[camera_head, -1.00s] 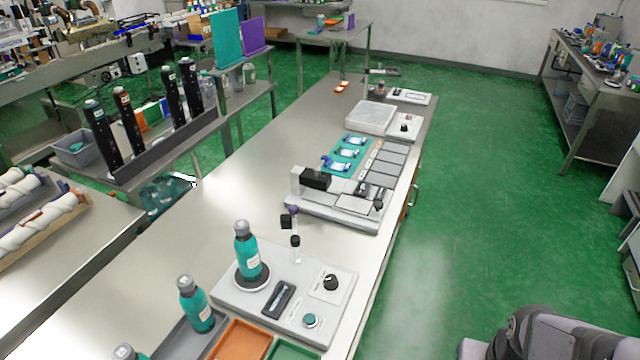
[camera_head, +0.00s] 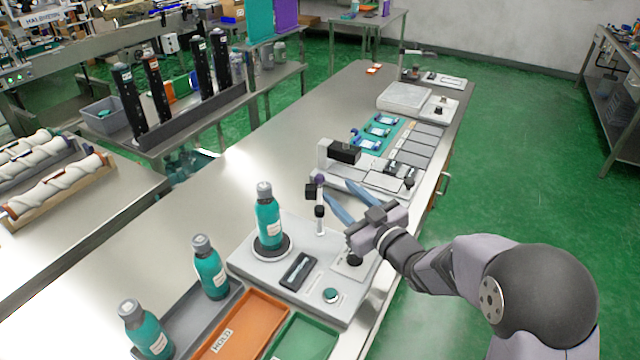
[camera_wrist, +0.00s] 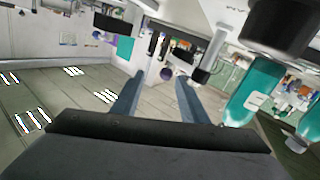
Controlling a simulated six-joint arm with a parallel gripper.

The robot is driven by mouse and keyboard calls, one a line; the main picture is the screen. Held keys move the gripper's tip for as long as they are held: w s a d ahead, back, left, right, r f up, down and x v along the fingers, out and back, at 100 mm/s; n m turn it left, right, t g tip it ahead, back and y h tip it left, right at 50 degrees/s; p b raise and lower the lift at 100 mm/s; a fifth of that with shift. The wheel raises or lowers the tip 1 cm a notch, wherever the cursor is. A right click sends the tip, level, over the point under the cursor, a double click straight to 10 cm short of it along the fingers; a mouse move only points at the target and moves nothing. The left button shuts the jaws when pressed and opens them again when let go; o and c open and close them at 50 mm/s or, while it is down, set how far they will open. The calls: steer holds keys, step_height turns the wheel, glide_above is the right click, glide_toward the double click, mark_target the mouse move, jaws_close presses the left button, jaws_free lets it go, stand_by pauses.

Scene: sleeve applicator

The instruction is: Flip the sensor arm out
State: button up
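The sensor arm is most likely the short upright post (camera_head: 320,226) with a black block (camera_head: 311,191) and purple knob on top. It stands on the pale applicator base (camera_head: 250,268), right of the teal bottle (camera_head: 268,218) on a black disc. My gripper (camera_head: 338,189) is open and empty, its two blue fingers pointing toward the post's upper part, just right of it. Contact cannot be told. In the wrist view the open fingers (camera_wrist: 160,76) show apart. A pale rod with a black end (camera_wrist: 203,74) shows beside the right finger; I cannot be sure it is the post.
The base carries a black dial and a teal button (camera_head: 330,295). Orange (camera_head: 240,325) and green trays lie in front. Teal bottles (camera_head: 209,268) stand in a grey tray at left. A grey device with a black block (camera_head: 344,151) stands behind the post. The table left of it is clear.

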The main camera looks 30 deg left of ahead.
mark_target(323, 182)
steer(key=shift+s+a+r+n+y, duration=0.2)
steer(key=shift+s+a+n+y, duration=0.15)
steer(key=shift+a, duration=0.25)
steer(key=shift+p+x, duration=1)
steer(key=shift+x, duration=2.55)
steer(key=shift+f, duration=0.1)
steer(key=shift+c, duration=0.4)
jaws_close()
